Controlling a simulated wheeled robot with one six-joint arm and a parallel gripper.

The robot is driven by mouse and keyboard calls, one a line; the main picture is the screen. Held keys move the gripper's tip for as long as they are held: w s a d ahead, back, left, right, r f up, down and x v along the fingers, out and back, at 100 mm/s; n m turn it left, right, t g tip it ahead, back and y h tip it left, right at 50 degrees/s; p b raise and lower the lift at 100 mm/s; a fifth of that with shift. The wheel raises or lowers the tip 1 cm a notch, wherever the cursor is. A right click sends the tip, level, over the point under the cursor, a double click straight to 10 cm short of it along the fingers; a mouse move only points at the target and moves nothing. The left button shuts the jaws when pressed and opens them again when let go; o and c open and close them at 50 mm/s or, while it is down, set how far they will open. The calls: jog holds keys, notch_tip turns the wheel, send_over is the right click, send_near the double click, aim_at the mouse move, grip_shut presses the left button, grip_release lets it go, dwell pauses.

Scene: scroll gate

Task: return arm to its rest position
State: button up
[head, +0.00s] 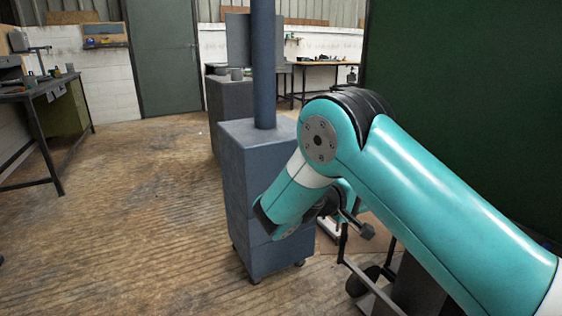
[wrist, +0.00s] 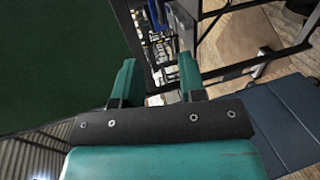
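My arm (head: 440,205) is teal with black and white joints. In the head view it reaches in from the lower right, bends at an elbow and folds down in front of a blue-grey cabinet with a post. My gripper shows in the wrist view (wrist: 155,82), with two teal fingers spread apart on a dark bracket. No object shows between the fingertips. In the head view the gripper is mostly hidden behind the arm.
The blue-grey cabinet (head: 237,170) on casters stands close behind my forearm. A dark green panel (head: 470,90) fills the right side. A workbench (head: 40,95) stands at the left. The wooden floor (head: 130,210) at left centre is clear.

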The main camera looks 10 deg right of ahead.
jog(key=s+a+r+n+g+y, duration=0.1)
jog(key=s+a+r+y, duration=0.2)
jog(key=s+a+y, duration=0.5)
jog(key=s+a+r+n+g+y, duration=0.1)
jog(key=s+a+r+n+y, duration=0.25)
jog(key=s, duration=0.85)
jog(key=s+a+r+m+g+y, duration=0.1)
jog(key=s+a+r+y, duration=0.2)
jog(key=s+a+y, duration=0.55)
notch_tip(320, 180, up, 22)
jog(key=s+d+p, duration=0.2)
jog(key=p, duration=1.9)
jog(key=shift+s+f+n+g+h, duration=0.2)
jog(key=shift+s+n+g+h, duration=0.1)
jog(key=shift+n+g+h, duration=0.1)
